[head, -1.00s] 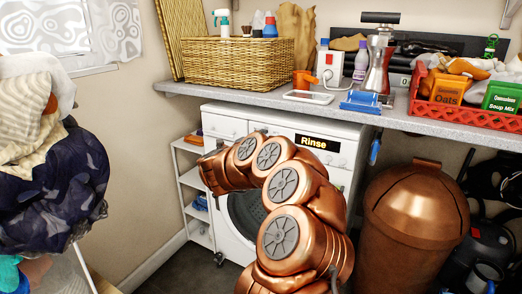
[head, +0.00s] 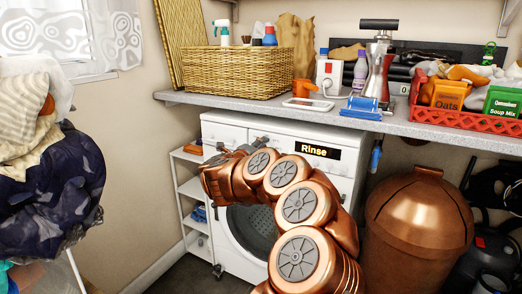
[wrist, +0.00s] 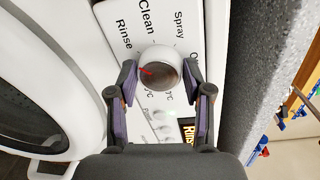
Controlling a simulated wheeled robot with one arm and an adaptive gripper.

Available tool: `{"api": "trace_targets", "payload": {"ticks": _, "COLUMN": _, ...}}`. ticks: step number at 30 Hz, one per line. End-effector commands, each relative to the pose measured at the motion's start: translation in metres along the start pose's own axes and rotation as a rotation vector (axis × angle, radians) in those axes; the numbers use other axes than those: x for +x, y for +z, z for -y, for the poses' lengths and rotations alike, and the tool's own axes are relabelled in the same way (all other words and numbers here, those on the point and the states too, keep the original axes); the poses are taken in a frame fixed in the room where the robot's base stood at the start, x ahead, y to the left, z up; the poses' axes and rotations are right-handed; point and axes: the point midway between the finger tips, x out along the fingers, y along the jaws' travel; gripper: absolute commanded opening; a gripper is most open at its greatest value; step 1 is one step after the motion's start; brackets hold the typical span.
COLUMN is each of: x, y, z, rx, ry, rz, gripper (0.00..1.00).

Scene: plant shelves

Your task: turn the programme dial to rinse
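The programme dial (wrist: 161,74) is a round knob with a white rim, a grey-brown face and a red mark toward its left. It sits on the white control panel, printed Rinse, Clean and Spray. My gripper (wrist: 160,72) is open, with one finger on each side of the dial; a small gap seems to show at the fingertips, though contact is hard to judge. In the head view the washing machine's display (head: 307,150) reads "Rinse". There my copper-coloured arm crosses in front of the machine and hides the dial.
A grey shelf (head: 430,130) overhangs the machine (head: 225,240) and carries a wicker basket (head: 238,74), a mug and a red crate (head: 470,118). A white rack (head: 190,190) stands left, a copper bin (head: 418,230) right.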

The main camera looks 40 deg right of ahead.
Motion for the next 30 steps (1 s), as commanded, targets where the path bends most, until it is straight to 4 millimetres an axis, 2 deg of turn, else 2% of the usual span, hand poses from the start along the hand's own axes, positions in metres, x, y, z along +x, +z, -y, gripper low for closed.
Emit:
{"api": "trace_targets", "payload": {"ticks": 1, "x": 0.0, "y": 0.0, "z": 0.0, "rx": 0.0, "ry": 0.0, "rz": 0.0, "gripper": 0.58}}
{"api": "trace_targets", "payload": {"ticks": 6, "x": 0.0, "y": 0.0, "z": 0.0, "rx": 0.0, "ry": 0.0, "rz": 0.0, "gripper": 0.73}}
{"api": "trace_targets", "payload": {"ticks": 17, "x": -0.003, "y": 0.001, "z": 0.0, "rx": 0.0, "ry": 0.001, "rz": 0.001, "gripper": 0.73}}
{"api": "trace_targets", "payload": {"ticks": 23, "x": -0.026, "y": 0.002, "z": 0.0, "rx": 0.001, "ry": 0.002, "rz": 0.005, "gripper": 0.73}}
{"api": "trace_targets", "payload": {"ticks": 30, "x": -0.073, "y": 0.002, "z": -0.001, "rx": 0.0, "ry": 0.005, "rz": 0.008, "gripper": 0.73}}
